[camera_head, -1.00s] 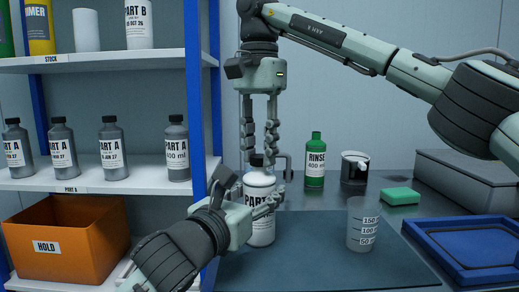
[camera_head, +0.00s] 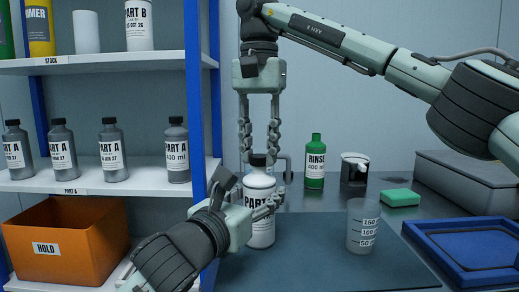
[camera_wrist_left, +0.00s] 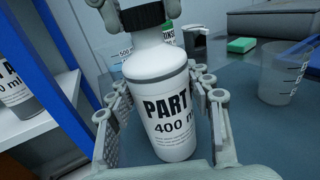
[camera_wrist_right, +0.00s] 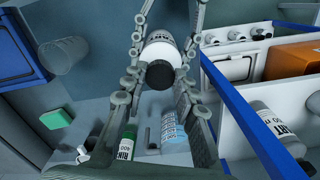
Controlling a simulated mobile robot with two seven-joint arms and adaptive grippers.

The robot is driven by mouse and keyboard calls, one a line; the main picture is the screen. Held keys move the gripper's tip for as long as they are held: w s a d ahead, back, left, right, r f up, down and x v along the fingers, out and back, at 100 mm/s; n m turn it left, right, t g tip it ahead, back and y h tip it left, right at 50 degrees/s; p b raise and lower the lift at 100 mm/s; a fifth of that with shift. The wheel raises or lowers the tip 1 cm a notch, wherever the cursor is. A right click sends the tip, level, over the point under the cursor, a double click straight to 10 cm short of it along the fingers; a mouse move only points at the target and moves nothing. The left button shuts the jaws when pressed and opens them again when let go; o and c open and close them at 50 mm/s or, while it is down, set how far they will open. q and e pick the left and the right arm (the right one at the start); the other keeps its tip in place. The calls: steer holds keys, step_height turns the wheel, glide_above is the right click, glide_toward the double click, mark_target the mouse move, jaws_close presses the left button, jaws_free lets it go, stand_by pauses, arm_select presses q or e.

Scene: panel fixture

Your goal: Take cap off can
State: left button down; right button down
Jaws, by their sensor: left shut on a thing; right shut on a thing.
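The can is a white bottle (camera_head: 260,226) labelled PART, upright on the dark mat, with a black cap (camera_head: 258,160) on its top. My left gripper (camera_head: 260,204) is shut around the can's body from the left. In the left wrist view its fingers lie on both sides of the can (camera_wrist_left: 163,105). My right gripper (camera_head: 259,165) points straight down from above and is shut on the cap. The cap (camera_wrist_right: 160,75) shows between its fingers in the right wrist view, and at the top edge of the left wrist view (camera_wrist_left: 143,17). The cap sits at the can's neck; I cannot tell whether it is loose.
A clear measuring beaker (camera_head: 362,228) stands right of the can on the mat (camera_head: 320,265). Behind are a green RINSE bottle (camera_head: 315,165), a dark cup (camera_head: 354,172) and a green sponge (camera_head: 400,197). A blue tray (camera_head: 465,230) is at right. A shelf with a blue post (camera_head: 197,120) stands close at left.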

mark_target(260, 156)
steer(key=shift+r, duration=0.95)
steer(key=shift+r, duration=2)
arm_select(q)
steer(key=c, duration=0.6)
jaws_free()
